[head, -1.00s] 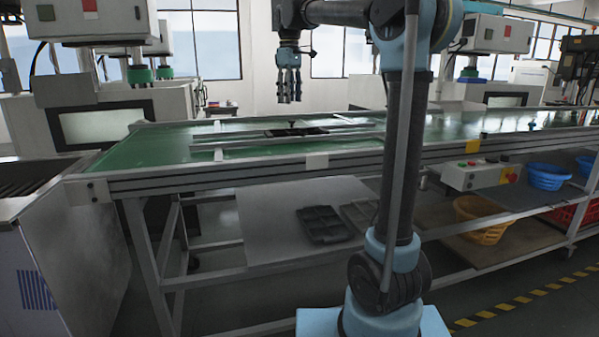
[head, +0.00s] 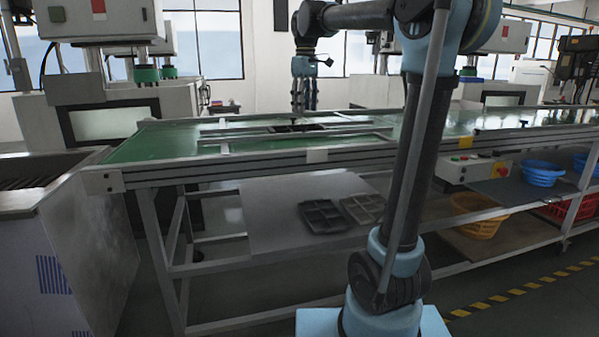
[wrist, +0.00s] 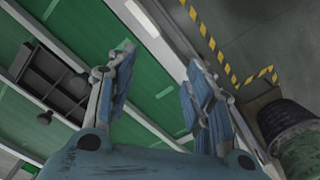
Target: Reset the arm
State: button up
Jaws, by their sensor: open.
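My gripper (head: 304,112) hangs fingers down above the green conveyor table (head: 150,150) in the head view. In the wrist view my gripper (wrist: 156,72) shows its fingers spread apart with nothing between them. A dark compartment tray (wrist: 50,80) lies on the conveyor, left of the fingers in the wrist view. In the head view the tray (head: 298,128) sits between the metal rails, just below the fingertips. A small dark knob-like part (wrist: 44,117) shows at the tray's edge.
Two compartment trays (head: 325,216) (head: 363,208) lie on the shelf under the conveyor. Blue (head: 541,175) and yellow (head: 477,222) baskets stand at the right, near a control box (head: 463,170). White machines (head: 105,100) stand behind at the left. Yellow-black tape (head: 520,290) marks the floor.

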jog(key=s+d+f+m+t, duration=0.1)
jog(key=s+d+f+m, duration=0.4)
jog(key=s+d+f, duration=0.85)
jog(key=s+d+f+m, duration=0.2)
jog(key=s+f, duration=0.6)
jog(key=f, duration=0.3)
jog(key=s+d+f+m+t, duration=0.1)
jog(key=s+d+f+m, duration=0.1)
jog(key=s+f, duration=0.6)
notch_tip(320, 180, down, 3)
jog(key=shift+s+r+m, duration=0.15)
jog(key=shift+s+m, duration=0.05)
jog(key=shift+m, duration=0.5)
jog(key=shift+w+f, duration=0.2)
jog(key=shift+w, duration=0.25)
